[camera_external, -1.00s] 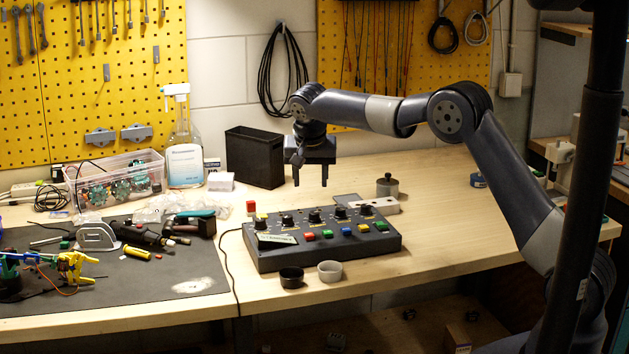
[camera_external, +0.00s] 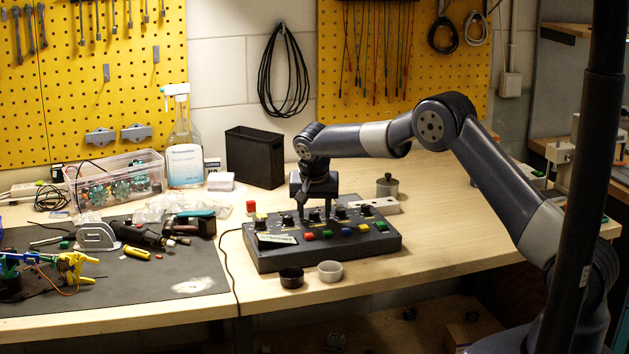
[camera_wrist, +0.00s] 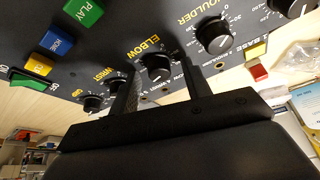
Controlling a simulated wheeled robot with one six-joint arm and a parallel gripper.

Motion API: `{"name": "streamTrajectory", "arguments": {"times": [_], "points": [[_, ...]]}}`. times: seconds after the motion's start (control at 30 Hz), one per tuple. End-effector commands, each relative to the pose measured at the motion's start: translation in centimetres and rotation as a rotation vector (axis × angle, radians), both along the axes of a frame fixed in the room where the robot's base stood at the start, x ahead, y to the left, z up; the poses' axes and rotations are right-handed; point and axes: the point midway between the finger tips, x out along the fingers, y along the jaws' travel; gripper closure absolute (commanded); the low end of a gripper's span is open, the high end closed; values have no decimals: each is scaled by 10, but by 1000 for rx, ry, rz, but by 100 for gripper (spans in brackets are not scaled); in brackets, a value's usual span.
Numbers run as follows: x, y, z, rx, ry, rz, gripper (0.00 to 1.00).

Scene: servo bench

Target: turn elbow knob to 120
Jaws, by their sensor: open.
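The dark control box (camera_external: 275,259) stands on the bench with a row of black knobs along its back. In the wrist view the elbow knob (camera_wrist: 157,67) is the black knob beside the yellow ELBOW label, with a white pointer mark and a printed scale. My gripper (camera_external: 314,211) points down over the middle of the knob row. In the wrist view my gripper (camera_wrist: 160,66) is open, one finger on each side of the elbow knob. I cannot tell whether the fingers touch it. The scale numbers are too small or covered to read.
The shoulder knob (camera_wrist: 214,36) and wrist knob (camera_wrist: 93,102) flank the elbow knob closely. Coloured buttons, such as the green PLAY button (camera_wrist: 84,12), line the box's front part.

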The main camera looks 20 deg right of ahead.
Motion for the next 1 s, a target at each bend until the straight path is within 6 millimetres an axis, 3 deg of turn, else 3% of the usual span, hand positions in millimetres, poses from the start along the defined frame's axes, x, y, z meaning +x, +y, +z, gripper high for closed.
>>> {"name": "streamTrajectory", "arguments": {"times": [0.17, 0.7, 1.0], "points": [[0, 0, 0, 0, 0, 0, 55], [0, 0, 0, 0, 0, 0, 99], [0, -1, -1, 0, -1, 48, 99]]}}
